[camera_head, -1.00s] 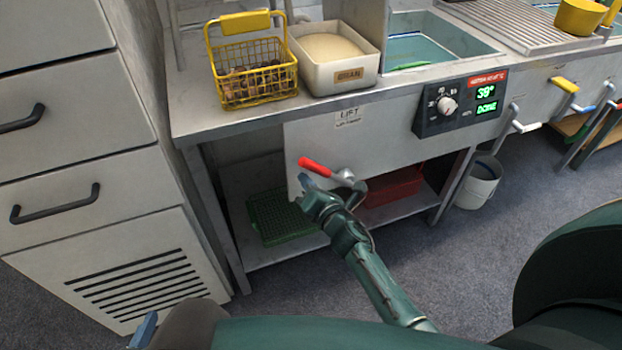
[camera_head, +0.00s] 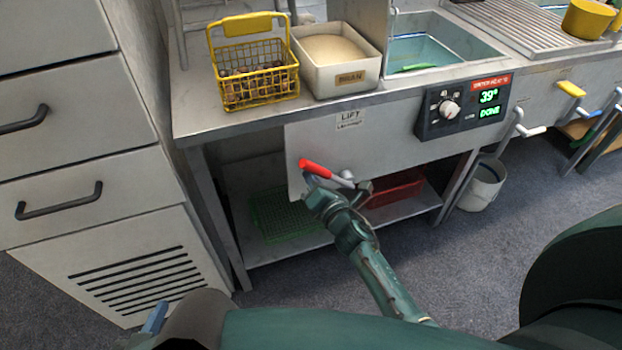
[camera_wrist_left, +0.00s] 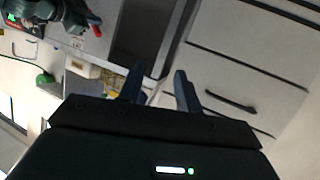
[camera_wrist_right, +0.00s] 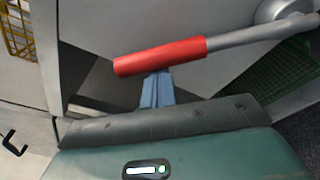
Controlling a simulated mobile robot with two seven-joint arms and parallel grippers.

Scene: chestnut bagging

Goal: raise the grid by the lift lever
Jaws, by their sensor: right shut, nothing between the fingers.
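The lift lever has a red handle (camera_head: 318,168) on a grey arm and sits on the front panel below the LIFT label (camera_head: 350,119). The handle points left and slightly up. My right gripper (camera_head: 308,183) is shut and empty just under the handle. In the right wrist view its fingertips (camera_wrist_right: 158,76) meet the lower edge of the red handle (camera_wrist_right: 160,57); I cannot tell whether they touch. A green strip (camera_head: 416,67) shows in the water basin (camera_head: 470,43); I cannot tell whether it is the grid. My left gripper (camera_wrist_left: 157,78) is open and empty.
A yellow wire basket (camera_head: 255,78) of chestnuts and a white BRAN tub (camera_head: 345,80) stand on the counter. A control box (camera_head: 462,106) reads 39° and DONE. Green and red crates (camera_head: 395,190) sit on the shelf below. Drawers (camera_head: 75,150) stand left.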

